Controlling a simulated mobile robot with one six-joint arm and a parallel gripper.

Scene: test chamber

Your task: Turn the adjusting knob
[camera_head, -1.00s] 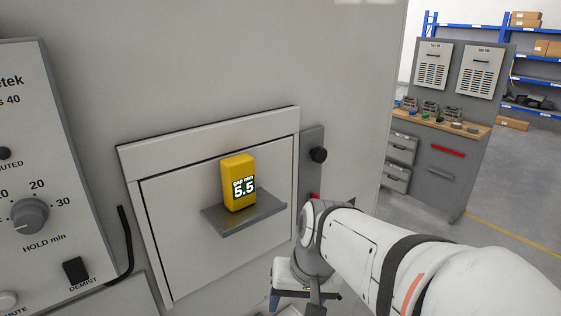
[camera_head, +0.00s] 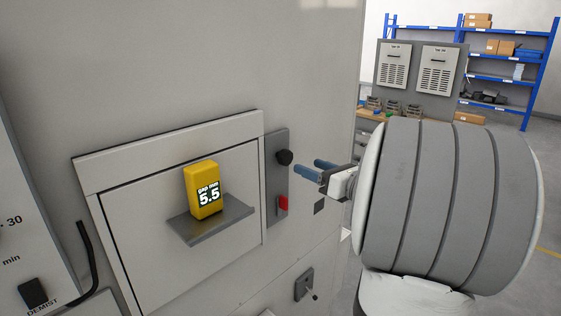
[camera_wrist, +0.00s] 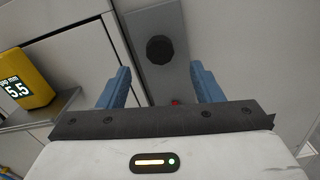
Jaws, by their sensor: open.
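The black round adjusting knob (camera_head: 284,157) sits at the top of a grey vertical plate (camera_head: 276,185) on the machine's front. It also shows in the wrist view (camera_wrist: 160,49), beyond and between my fingertips. My gripper (camera_head: 311,170) is open and empty, with two blue fingers pointing at the plate, just right of the knob and apart from it. In the wrist view the fingers (camera_wrist: 160,82) stand on both sides of the plate. A yellow gauge (camera_head: 204,190) reading "gap mm 5.5" stands on a small grey shelf (camera_head: 212,222) left of the plate.
A red switch (camera_head: 283,203) is on the plate below the knob. A small lever fitting (camera_head: 304,285) is lower on the machine. A control panel (camera_head: 25,225) with a black cable is at the left. A workbench and blue shelving (camera_head: 525,75) stand behind.

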